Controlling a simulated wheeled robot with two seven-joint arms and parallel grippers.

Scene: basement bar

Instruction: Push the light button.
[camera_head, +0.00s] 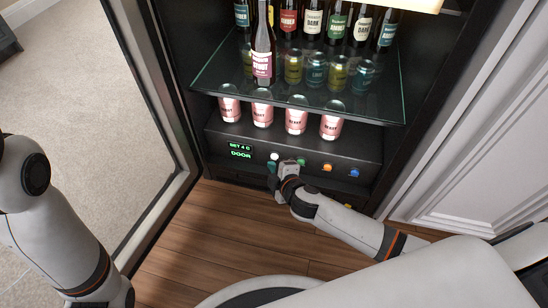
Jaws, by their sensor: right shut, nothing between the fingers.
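The fridge's black control panel (318,176) carries a row of round buttons. From left to right there are a white button (275,156), a green button (301,161), an orange button (327,167) and a blue button (354,172). No readable label shows which one is the light button. My right gripper (281,168) is shut and empty in front of the panel, just below the white and green buttons. I cannot tell whether it touches the panel. My left arm shows at the left edge, but its gripper is out of view.
A green display (240,151) sits left of the buttons. Above the panel stand several pink cans (296,116), and a glass shelf (300,88) holds bottles and cans. The open glass door (150,110) is at the left, and a white panelled door (470,140) at the right. Wood floor lies below.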

